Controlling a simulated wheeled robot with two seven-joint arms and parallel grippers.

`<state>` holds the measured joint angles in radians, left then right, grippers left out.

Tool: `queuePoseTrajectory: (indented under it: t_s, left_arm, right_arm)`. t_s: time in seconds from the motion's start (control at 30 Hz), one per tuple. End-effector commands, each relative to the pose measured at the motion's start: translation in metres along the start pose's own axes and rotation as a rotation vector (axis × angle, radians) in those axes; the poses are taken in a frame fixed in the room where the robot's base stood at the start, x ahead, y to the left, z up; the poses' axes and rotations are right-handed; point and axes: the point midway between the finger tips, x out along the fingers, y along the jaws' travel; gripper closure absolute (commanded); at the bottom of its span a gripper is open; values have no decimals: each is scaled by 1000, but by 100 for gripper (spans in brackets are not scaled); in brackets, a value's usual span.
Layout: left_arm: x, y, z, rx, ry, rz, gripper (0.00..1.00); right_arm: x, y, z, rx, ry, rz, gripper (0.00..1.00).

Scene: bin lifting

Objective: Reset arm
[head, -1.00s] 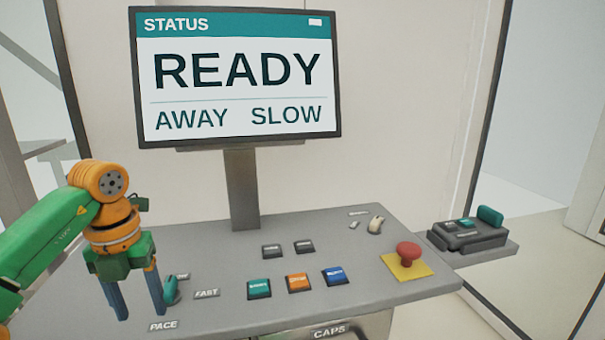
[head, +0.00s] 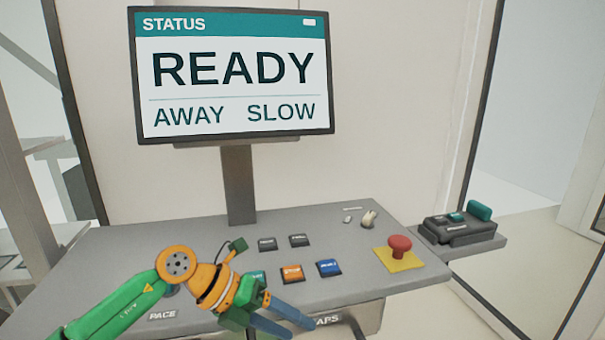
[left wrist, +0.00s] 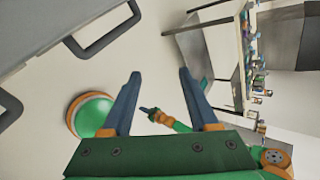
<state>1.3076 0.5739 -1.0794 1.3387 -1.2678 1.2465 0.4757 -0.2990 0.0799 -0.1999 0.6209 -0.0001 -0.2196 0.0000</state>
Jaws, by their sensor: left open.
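My left gripper (head: 296,328) hangs low in front of the grey console (head: 90,265), its blue fingers angled down and right at the picture's bottom edge. In the left wrist view (left wrist: 159,76) its two fingers are apart with nothing between them. A small green and orange arm end with dark fingers, likely my right gripper (left wrist: 149,111), shows beyond; its jaws are too small to tell. The status screen (head: 232,70) reads READY, AWAY, SLOW. An orange button (head: 292,274) and a blue button (head: 329,268) are clear.
A red mushroom button (head: 400,245) stands on a yellow plate at the console's right. Two dark buttons (head: 267,243) and a pale toggle (head: 369,218) sit further back. A side shelf holds a dark device (head: 460,228). Dark handles (left wrist: 95,45) show in the wrist view.

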Motion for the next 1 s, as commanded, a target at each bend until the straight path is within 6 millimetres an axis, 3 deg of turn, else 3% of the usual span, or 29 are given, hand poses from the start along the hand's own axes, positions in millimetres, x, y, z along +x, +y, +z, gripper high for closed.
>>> queuePoseTrajectory:
  t_s: [0.03,0.1,0.17,0.2,0.27,0.3,0.37,0.4,0.5,0.6,0.7,0.8,1.0]
  left_arm:
    - [20,-27,-6,-5,-17,-157,40]
    - [34,-84,-8,-79,-107,-494,40]
    - [20,-119,3,-243,-243,-795,40]
    - [2,-124,16,-404,-357,-968,40]
    - [-26,-99,38,-706,-548,-1155,40]
    - [-38,-62,47,-940,-683,-1222,40]
    - [-44,3,43,-1277,-860,-1233,40]
    - [-40,43,30,-1473,-952,-1199,40]
    - [-24,119,-18,-1863,-1107,-1043,40]
    - [-8,164,-70,-2135,-1189,-861,40]
    - [5,190,-122,-2342,-1231,-673,40]
    - [14,205,-172,-2506,-1248,-486,40]
    - [23,211,-264,-2754,-1231,-108,40]
  right_arm:
    - [0,0,0,0,0,0,100]
    - [0,0,0,0,-1,0,100]
    - [0,0,0,0,-1,0,100]
    - [0,0,0,0,-1,0,100]
    - [0,0,1,0,-1,0,100]
    - [0,0,1,0,-2,0,100]
    - [0,0,1,0,-2,0,100]
    - [0,0,1,0,-2,0,100]
    - [0,0,1,0,-3,0,100]
    - [0,0,2,0,-3,0,100]
    - [0,0,2,0,-3,0,100]
    - [0,0,1,0,-3,0,100]
    - [0,0,1,0,-3,0,100]
